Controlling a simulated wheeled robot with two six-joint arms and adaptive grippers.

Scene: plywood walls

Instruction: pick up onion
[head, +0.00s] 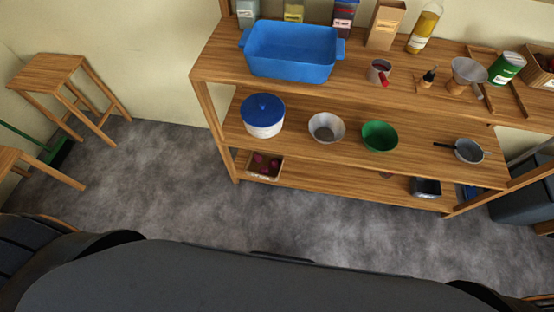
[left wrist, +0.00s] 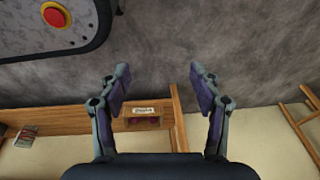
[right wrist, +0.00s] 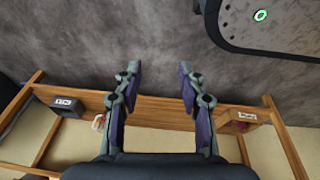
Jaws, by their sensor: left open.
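Dark red round things that look like onions (head: 259,159) lie in a small labelled wooden box (head: 250,173) on the lowest shelf, at its left end. The box also shows in the left wrist view (left wrist: 143,111), between the fingers but farther off, and its contents are dim there. In the right wrist view, a labelled box (right wrist: 243,116) at the right looks like the same one. My left gripper (left wrist: 160,75) is open and empty above the floor. My right gripper (right wrist: 159,72) is open and empty too. Neither gripper shows in the head view.
A wooden shelf unit (head: 220,65) holds a blue tub (head: 292,50), a blue-lidded pot (head: 263,117), a white bowl (head: 327,128), a green bowl (head: 379,136) and a pan (head: 468,151). A stool (head: 46,71) stands at the left. Grey floor before the shelf is clear.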

